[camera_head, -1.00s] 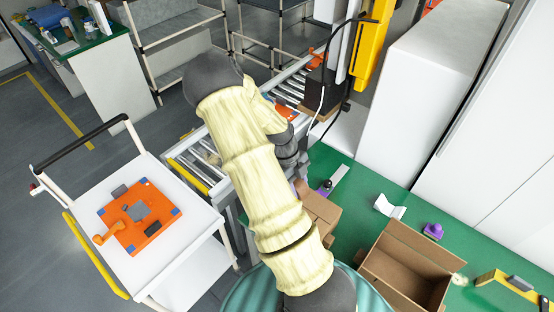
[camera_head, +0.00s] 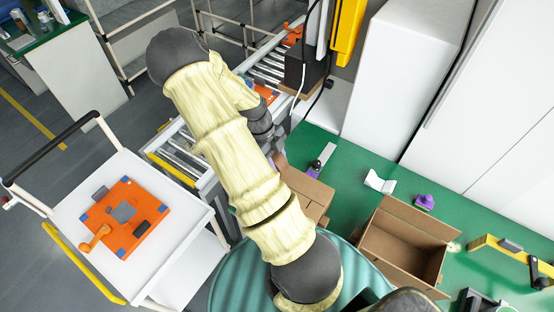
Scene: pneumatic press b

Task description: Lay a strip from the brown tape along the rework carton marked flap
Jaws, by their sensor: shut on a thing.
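I cannot read a mark on either, so I cannot tell which is the rework carton. My arm reaches up and folds back down. My gripper (camera_head: 274,150) is at its far end, just left of and beyond the nearer carton. Its fingertips are mostly hidden behind my arm. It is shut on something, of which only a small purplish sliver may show. I cannot make out the brown tape for certain.
A white cart (camera_head: 178,240) with an orange panel (camera_head: 127,219) is at the left. A roller conveyor (camera_head: 183,150) runs behind my arm. On the bench are a dark and purple tool (camera_head: 315,168), a white folded piece (camera_head: 379,182), a purple item (camera_head: 425,202) and a yellow-edged fixture (camera_head: 510,257).

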